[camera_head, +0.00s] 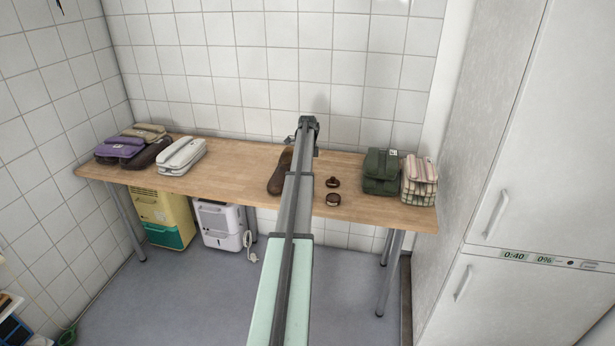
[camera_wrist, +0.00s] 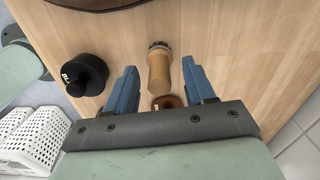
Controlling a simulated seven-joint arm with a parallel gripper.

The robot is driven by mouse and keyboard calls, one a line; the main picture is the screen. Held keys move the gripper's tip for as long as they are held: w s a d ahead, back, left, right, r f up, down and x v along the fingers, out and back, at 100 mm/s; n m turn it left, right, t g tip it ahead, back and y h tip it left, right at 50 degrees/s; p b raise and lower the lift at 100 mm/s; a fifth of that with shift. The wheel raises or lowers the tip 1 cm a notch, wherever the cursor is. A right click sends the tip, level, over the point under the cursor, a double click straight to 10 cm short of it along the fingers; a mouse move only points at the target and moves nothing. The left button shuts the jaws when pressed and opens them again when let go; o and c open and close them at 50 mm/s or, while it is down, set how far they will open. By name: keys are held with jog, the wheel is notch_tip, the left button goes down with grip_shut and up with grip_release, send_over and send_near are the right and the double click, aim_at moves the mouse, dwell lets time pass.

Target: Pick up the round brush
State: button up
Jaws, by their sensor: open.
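In the wrist view, a light wooden turned handle (camera_wrist: 158,72) with a dark bristle-like end lies on the table, matching a brush. A small round brown thing (camera_wrist: 168,102) shows just below it, partly hidden by my gripper; I cannot tell whether it is a separate round brush. My gripper (camera_wrist: 162,84) is open, its blue fingers to the left and right of the handle's lower part, with nothing visibly clamped. In the head view, my gripper (camera_head: 304,138) is over the table's back, fingers unclear. Two small round brown things (camera_head: 333,182) (camera_head: 333,199) lie right of my arm.
A black lidded jar (camera_wrist: 86,75) stands left of the fingers. Green (camera_head: 381,171) and plaid (camera_head: 418,181) bags stand right; several bags, one white (camera_head: 181,157), are left. Tiled wall is behind.

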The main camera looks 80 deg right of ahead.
jog(key=shift+f, duration=0.85)
jog(key=shift+c, duration=0.5)
grip_shut()
